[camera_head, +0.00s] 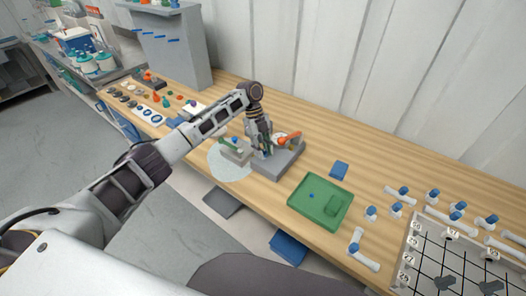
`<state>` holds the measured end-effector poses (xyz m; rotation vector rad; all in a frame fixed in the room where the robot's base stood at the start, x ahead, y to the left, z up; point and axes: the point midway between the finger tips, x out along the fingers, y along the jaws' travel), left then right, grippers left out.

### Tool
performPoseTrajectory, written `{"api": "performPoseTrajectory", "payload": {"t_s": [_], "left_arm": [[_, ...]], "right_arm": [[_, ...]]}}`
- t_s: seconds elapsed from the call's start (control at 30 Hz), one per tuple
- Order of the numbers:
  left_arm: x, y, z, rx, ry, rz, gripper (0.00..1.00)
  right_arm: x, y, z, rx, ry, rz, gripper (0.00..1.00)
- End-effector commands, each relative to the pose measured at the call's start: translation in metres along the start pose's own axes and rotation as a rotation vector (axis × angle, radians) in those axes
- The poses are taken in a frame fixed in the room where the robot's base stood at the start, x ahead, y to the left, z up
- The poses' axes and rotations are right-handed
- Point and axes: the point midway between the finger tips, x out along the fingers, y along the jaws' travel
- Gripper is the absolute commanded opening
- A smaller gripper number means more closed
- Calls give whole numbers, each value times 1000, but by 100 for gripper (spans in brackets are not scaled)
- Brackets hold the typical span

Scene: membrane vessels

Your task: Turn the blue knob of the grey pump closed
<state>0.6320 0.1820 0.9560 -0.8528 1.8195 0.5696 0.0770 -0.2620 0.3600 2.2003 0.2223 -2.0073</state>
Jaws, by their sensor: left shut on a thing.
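The grey pump (283,161) stands on the wooden bench near the middle of the view, with an orange lever (290,138) on its right side. My left gripper (264,149) points down over the pump's left part. It is shut on a small part there, which appears to be the blue knob; the fingers hide the knob, so its angle cannot be told. My right gripper is not in view.
A small grey block (236,155) with green and blue parts stands on a pale round mat (222,170) left of the pump. A green tray (304,204) and a blue block (339,170) lie to the right. Several white fittings with blue caps are further right.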

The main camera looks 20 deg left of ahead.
Motion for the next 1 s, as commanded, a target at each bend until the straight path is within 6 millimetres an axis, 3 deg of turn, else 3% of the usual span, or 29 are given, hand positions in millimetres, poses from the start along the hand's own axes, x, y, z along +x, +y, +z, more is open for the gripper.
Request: {"api": "performPoseTrajectory", "payload": {"t_s": [0.4,0.97,1.0], "left_arm": [[0,-1,0,203,-2,83,2],[-1,-1,0,240,-2,98,2],[-1,-1,0,240,-2,98,27]], "right_arm": [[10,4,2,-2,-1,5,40],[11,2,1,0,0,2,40],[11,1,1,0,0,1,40]]}}
